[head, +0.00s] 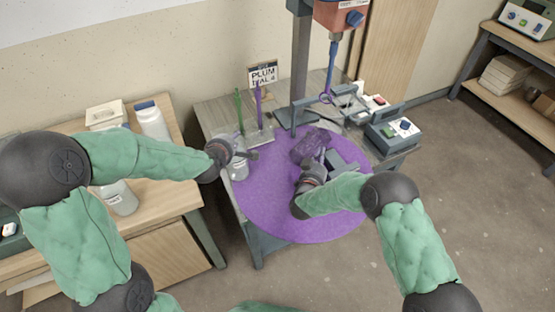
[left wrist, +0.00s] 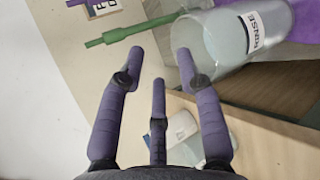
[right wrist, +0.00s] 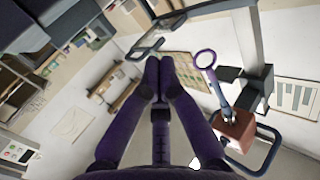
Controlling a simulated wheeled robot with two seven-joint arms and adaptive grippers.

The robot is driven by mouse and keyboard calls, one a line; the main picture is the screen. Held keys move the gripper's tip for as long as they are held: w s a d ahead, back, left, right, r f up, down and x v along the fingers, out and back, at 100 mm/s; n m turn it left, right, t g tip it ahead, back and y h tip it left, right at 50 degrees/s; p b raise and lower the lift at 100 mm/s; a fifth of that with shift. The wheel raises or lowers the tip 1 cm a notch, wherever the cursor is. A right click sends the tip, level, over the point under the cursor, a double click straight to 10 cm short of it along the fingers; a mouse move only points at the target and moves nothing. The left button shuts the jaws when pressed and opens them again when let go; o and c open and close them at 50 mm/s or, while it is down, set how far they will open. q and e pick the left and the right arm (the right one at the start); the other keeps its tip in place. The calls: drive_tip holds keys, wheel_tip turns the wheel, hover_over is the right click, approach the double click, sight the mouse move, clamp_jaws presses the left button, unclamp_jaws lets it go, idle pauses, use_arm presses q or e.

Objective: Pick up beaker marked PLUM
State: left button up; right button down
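No beaker marked PLUM can be read in any view. A clear beaker (head: 239,171) stands at the left of the purple round mat (head: 275,215). In the left wrist view, a clear beaker (left wrist: 225,50) close by reads RINSE. My left gripper (head: 238,153) is just above that beaker in the head view; its fingers (left wrist: 160,62) are spread and empty.
A sign (head: 263,75) reads PLUM, DIAL 4. Green (head: 239,110) and purple (head: 259,105) rods stand in a holder behind the mat. A mixer (head: 341,12) with a ring hangs overhead. A control box (head: 393,132) is at right. A white bottle (head: 152,121) stands on the left bench.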

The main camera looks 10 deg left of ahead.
sight(311, 147)
use_arm(q)
drive_tip(key=w+d+f+n+t+h, duration=0.1)
drive_tip(key=w+d+f+n+h, duration=0.15)
drive_tip(key=d, duration=0.55)
drive_tip(key=w+d+f+n+t+h, duration=0.1)
drive_tip(key=w+d+f+h, duration=0.3)
drive_tip(key=d, duration=0.4)
wheel_tip(311, 147, down, 6)
drive_tip(key=s+a+g, duration=0.1)
drive_tip(key=s+a, duration=0.1)
drive_tip(key=shift+n+y, duration=0.35)
drive_tip(key=shift+a+r, duration=0.1)
drive_tip(key=x, duration=1.2)
drive_tip(key=shift+s, duration=0.1)
clamp_jaws()
use_arm(e)
drive_tip(key=shift+r, duration=0.6)
